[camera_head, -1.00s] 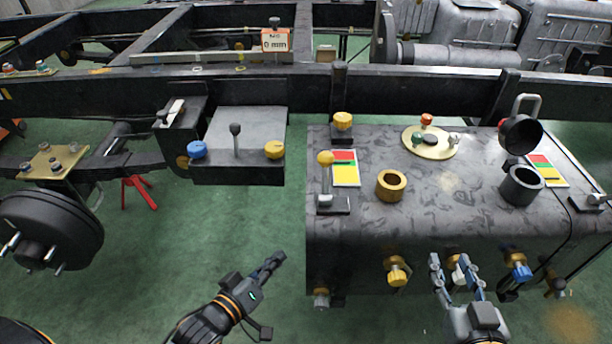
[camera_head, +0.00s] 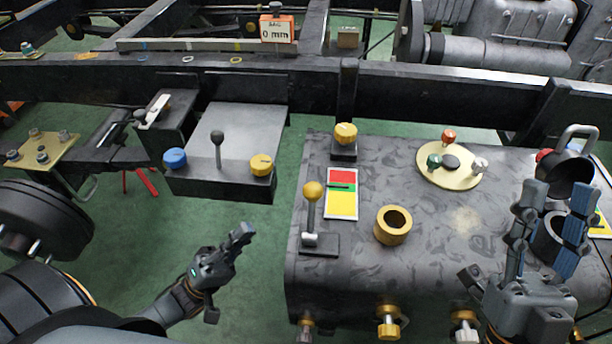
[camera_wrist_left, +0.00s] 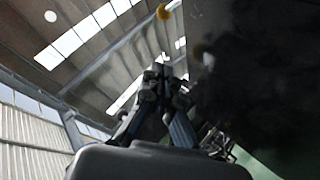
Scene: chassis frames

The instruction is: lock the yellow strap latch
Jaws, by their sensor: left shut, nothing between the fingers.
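A lever with a yellow ball knob (camera_head: 313,191) stands upright on a small dark base near the left front edge of the dark tank. A red, green and yellow card (camera_head: 341,194) lies beside it. No part is plainly marked as the strap latch, so I cannot tell if this lever is it. My left gripper (camera_head: 243,232) is shut and empty, left of the tank and apart from the lever. In the left wrist view its fingers (camera_wrist_left: 160,85) point toward the roof. My right gripper (camera_head: 558,190) is open in front of a dark ring (camera_head: 549,238) at the tank's right, partly hiding it.
On the tank are a yellow knob (camera_head: 346,133), a brass ring (camera_head: 393,226) and a round plate (camera_head: 440,178) with coloured knobs. A box with a lever and blue and yellow knobs (camera_head: 261,164) hangs left. Green floor lies open between it and the tank.

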